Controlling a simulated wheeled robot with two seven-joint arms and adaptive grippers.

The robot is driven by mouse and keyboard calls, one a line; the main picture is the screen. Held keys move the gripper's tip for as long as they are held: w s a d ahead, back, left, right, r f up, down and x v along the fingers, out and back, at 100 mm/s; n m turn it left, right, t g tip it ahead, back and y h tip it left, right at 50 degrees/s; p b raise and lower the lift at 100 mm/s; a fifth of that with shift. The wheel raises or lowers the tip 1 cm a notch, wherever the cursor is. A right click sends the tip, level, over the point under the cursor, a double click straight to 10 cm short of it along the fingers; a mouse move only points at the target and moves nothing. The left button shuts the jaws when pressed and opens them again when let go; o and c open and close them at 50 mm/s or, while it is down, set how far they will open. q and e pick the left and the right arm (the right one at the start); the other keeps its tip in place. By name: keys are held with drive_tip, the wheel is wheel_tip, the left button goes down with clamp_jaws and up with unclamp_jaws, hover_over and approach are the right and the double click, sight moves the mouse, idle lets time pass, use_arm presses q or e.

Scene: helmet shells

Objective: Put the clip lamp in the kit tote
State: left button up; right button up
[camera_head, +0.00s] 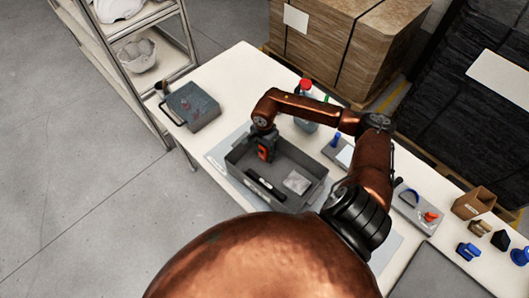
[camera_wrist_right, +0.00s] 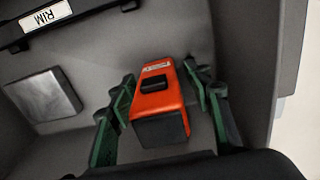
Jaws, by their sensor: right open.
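The clip lamp, an orange block with a black switch and a dark end, is inside the grey kit tote (camera_head: 303,166). In the right wrist view the lamp (camera_wrist_right: 157,97) lies between the two green-padded fingers of my right gripper (camera_wrist_right: 160,78), which are open around it. In the head view my right gripper (camera_head: 266,143) reaches down into the tote's far-left part, with the orange of the lamp (camera_head: 263,154) showing at its tip. Whether the lamp touches a finger or rests fully on the tote floor is unclear. My left gripper is out of view.
The tote also holds a black bar labelled RIM (camera_wrist_right: 45,20) and a silvery packet (camera_wrist_right: 45,95). A grey case (camera_head: 192,106) stands at the table's left end. A red-capped bottle (camera_head: 305,88) is behind the tote. Small parts and a cardboard box (camera_head: 473,203) sit at right.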

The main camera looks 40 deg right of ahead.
wheel_tip(320, 180, up, 12)
drive_tip(key=shift+r+b, duration=0.15)
drive_tip(key=shift+b, duration=0.2)
